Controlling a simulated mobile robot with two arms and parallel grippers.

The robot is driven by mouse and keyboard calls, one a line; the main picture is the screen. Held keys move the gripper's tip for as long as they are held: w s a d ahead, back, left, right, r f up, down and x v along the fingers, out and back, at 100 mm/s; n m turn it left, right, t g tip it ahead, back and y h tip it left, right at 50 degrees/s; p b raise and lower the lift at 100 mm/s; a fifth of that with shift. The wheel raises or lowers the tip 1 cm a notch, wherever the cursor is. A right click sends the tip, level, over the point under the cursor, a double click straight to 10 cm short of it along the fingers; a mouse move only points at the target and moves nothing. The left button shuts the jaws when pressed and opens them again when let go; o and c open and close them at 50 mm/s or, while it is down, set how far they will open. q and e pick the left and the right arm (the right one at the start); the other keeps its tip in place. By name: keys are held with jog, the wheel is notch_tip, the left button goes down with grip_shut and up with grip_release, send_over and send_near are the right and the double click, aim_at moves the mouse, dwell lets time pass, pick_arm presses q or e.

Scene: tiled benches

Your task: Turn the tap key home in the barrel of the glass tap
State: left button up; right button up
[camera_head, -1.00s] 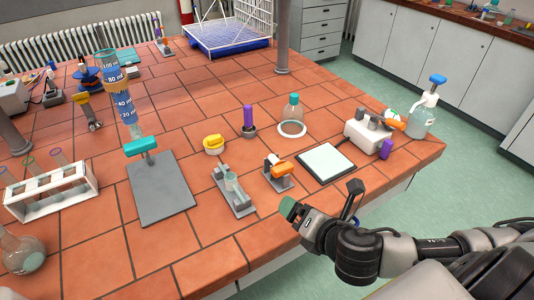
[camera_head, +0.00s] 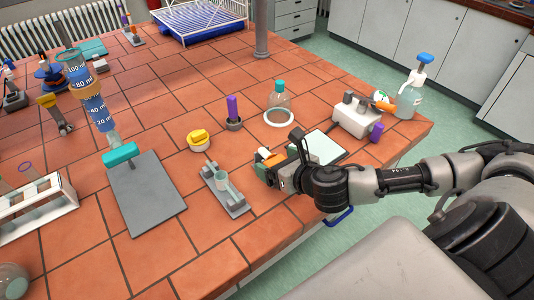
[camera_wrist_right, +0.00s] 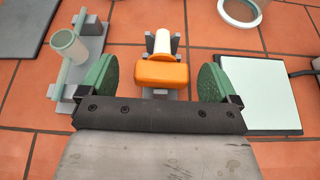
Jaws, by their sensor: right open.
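The tap key (camera_wrist_right: 162,74), with an orange handle and a white plug, rests in a small grey stand (camera_wrist_right: 174,94). In the head view only a bit of the orange key (camera_head: 272,158) shows beside my arm. My right gripper (camera_wrist_right: 157,82) is open, with its green pads on the left and right of the orange handle; gaps show on both sides. The glass tap's pale upright barrel (camera_head: 222,179) stands in a grey cradle (camera_head: 237,205), left of the key. It also shows in the right wrist view (camera_wrist_right: 67,44). My left gripper is out of view.
A white-topped plate (camera_wrist_right: 257,92) lies close to the right of my right gripper. A grey stand base (camera_head: 146,195) with a blue-filled cylinder is left of the cradle. A yellow-capped pot (camera_head: 199,141) and purple-handled item (camera_head: 233,110) stand behind. The bench front edge is near.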

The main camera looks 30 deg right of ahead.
aim_at(272, 156)
jog(key=x, duration=0.3)
jog(key=shift+w+d+f, duration=0.15)
jog(key=shift+w, duration=0.05)
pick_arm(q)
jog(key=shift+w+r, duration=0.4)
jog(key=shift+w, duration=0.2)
pick_arm(e)
jog(key=c, duration=1)
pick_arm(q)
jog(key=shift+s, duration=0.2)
pick_arm(e)
jog(key=shift+r, duration=0.55)
jog(key=r, duration=0.1)
jog(key=d+r, duration=0.1)
jog(key=r, duration=0.1)
jog(key=shift+s+r, duration=0.2)
jog(key=shift+r, duration=0.05)
pick_arm(q)
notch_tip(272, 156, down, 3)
jog(key=b, duration=0.2)
jog(key=shift+b, duration=0.35)
pick_arm(e)
jog(key=s+d+r, duration=0.4)
jog(key=d+r, duration=0.2)
jog(key=d, duration=0.4)
jog(key=shift+r, duration=0.25)
